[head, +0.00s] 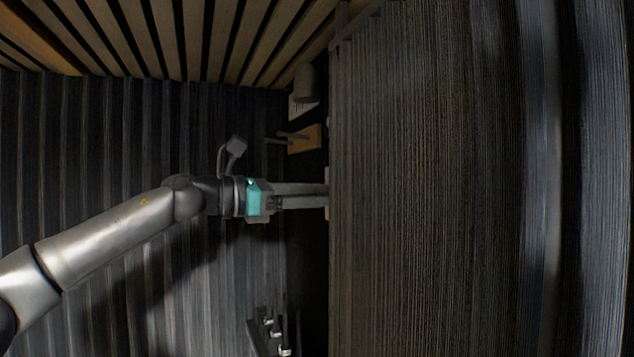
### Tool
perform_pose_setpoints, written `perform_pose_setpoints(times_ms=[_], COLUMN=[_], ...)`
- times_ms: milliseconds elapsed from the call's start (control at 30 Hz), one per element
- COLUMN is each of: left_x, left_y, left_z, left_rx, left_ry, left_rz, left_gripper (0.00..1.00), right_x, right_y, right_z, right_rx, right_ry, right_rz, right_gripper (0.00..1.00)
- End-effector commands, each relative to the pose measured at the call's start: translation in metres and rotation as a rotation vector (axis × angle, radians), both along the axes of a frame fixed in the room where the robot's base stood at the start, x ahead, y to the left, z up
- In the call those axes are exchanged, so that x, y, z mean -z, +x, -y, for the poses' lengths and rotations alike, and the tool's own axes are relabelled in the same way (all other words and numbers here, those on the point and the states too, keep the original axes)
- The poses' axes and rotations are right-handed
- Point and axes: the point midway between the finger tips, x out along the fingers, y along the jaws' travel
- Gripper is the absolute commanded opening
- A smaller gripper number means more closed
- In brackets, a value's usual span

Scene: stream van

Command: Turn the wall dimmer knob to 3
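My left gripper (326,195) reaches in from the left. Its grey fingers point right, and their tips meet a narrow pale plate (327,213) at the edge of the dark ribbed surface. Only a thin strip of this plate shows. I cannot tell whether it belongs to the dimmer. No knob or number scale can be read there; the fingers and the surface edge hide that spot. The fingers lie close together, and I cannot see whether anything is between them. My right gripper is not in view.
A grey cylinder (307,82) by a white plate (301,107) and a wooden block with dark pegs (305,138) sit above the gripper. A dark rail with several light hooks (266,330) is below. Wooden slats (200,35) run along the top. The ribbed surface (430,180) fills the right.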

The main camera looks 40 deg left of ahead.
Motion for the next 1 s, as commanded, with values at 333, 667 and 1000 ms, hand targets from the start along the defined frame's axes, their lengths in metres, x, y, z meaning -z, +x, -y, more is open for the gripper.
perform_pose_setpoints(times_ms=[333, 667, 1000], left_x=[0.0008, 0.0006, 0.0004], left_y=[0.003, 0.0028, 0.0027], left_z=[0.0016, 0.0015, 0.0015], left_rx=[0.0, 0.0, 0.0], left_ry=[0.0, 0.0, 0.0], left_rz=[0.0, 0.0, 0.0], left_gripper=[0.74, 0.47, 0.09], right_x=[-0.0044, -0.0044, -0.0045], right_y=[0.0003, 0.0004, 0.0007], right_z=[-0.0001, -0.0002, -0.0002], right_rx=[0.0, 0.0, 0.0], right_ry=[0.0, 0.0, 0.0], right_rz=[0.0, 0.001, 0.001], right_gripper=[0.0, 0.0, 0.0])
